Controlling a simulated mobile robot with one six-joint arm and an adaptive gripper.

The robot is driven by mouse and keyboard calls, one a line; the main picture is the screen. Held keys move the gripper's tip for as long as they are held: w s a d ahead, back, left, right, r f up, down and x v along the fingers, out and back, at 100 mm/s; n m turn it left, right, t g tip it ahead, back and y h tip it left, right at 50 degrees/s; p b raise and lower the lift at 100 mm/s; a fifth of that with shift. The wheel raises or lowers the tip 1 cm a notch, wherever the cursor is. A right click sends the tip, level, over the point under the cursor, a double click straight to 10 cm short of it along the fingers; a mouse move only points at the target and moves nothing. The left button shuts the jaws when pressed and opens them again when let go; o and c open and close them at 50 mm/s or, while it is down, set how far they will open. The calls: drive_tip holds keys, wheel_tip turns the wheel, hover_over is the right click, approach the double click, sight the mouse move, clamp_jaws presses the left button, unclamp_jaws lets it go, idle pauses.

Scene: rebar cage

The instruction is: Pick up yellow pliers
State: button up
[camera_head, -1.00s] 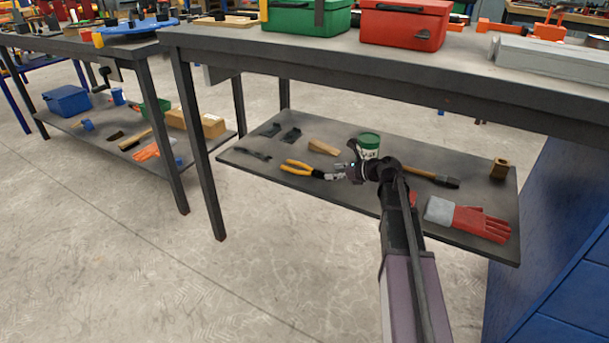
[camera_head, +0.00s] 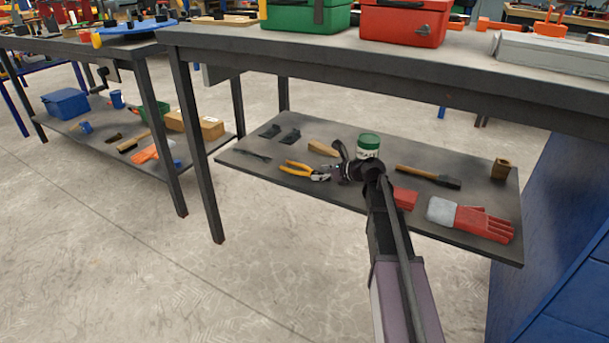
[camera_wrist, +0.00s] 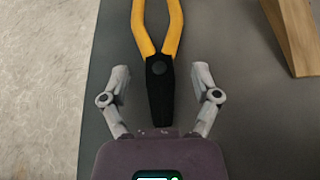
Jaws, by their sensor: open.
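The yellow pliers (camera_head: 304,170) lie on the lower shelf of the middle workbench, near its front edge, with yellow handles pointing left and a dark head on the right. In the wrist view the pliers (camera_wrist: 159,62) run up the picture, handles at the top and the black head between my fingers. My gripper (camera_wrist: 161,78) is open, one finger on each side of the head, with gaps on both sides. In the head view my gripper (camera_head: 331,174) is at the head end of the pliers. The tip of the head is hidden by the gripper body in the wrist view.
The dark lower shelf (camera_head: 250,172) also holds a wooden wedge (camera_head: 323,148), a green-lidded can (camera_head: 369,145), a hammer (camera_head: 428,177), red gloves (camera_head: 470,219) and small black parts. The tabletop (camera_head: 330,48) hangs above. A table leg (camera_head: 200,150) stands at left.

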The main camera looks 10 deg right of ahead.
drive_tip(key=shift+w+a+f, duration=0.2)
drive_tip(key=shift+w+a, duration=0.1)
drive_tip(key=shift+a, duration=0.1)
clamp_jaws()
idle(0.4)
